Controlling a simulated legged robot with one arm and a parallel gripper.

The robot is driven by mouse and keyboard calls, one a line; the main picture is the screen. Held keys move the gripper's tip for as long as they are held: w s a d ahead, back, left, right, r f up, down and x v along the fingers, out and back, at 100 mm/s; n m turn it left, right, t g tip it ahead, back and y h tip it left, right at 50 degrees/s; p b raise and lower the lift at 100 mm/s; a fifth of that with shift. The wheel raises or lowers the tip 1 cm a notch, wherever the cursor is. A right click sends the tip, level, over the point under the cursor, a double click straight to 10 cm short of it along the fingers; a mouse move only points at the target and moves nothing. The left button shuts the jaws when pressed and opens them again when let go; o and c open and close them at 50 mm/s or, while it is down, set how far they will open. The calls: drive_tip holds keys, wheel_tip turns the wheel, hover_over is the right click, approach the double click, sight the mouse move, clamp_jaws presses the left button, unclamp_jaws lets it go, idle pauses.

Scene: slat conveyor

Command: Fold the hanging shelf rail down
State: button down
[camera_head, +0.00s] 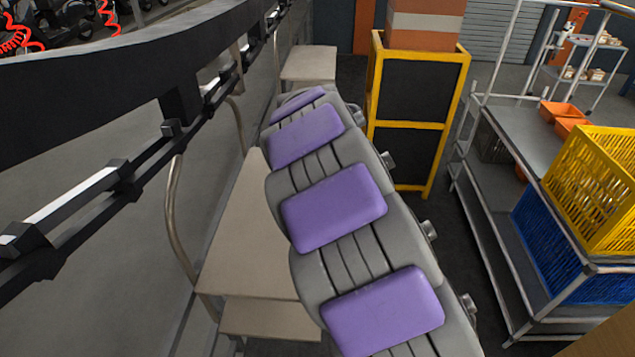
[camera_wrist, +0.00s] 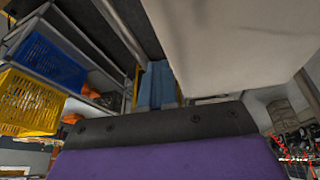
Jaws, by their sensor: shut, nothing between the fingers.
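In the head view, a dark rail with pale bar segments (camera_head: 75,208) runs along the left side below a thick black curved beam (camera_head: 90,100). It looks like the hanging shelf rail, but I cannot tell for sure. A short black bracket (camera_head: 178,103) joins the beam near it. My gripper does not show plainly in the head view. In the wrist view, my gripper (camera_wrist: 160,127) shows at the bottom as a dark bolted edge over a purple face. It is shut and empty. No rail can be made out there.
Grey slats with purple pads (camera_head: 335,207) curve through the middle. A yellow-framed black stand (camera_head: 405,130) is beyond. A metal rack with yellow (camera_head: 600,185) and blue crates (camera_head: 550,250) stands right.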

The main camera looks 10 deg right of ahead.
drive_tip(key=shift+s+d+y, duration=0.1)
drive_tip(key=shift+d+y, duration=0.25)
drive_tip(key=shift+y, duration=0.05)
drive_tip(key=s+d+f+m+t+y+b, duration=0.2)
drive_tip(key=d+f+t+y+b, duration=0.2)
drive_tip(key=d+f+y+b, duration=0.3)
drive_tip(key=shift+s+d+f+m+t+y+b, duration=0.3)
drive_tip(key=shift+y+b, duration=0.7)
drive_tip(key=shift+y, duration=1)
drive_tip(key=shift+w, duration=0.1)
drive_tip(key=p+v, duration=0.2)
drive_tip(key=v, duration=1)
drive_tip(key=shift+w+d+r+p, duration=0.15)
drive_tip(key=shift+d+r+p, duration=0.15)
drive_tip(key=shift+d+r, duration=0.15)
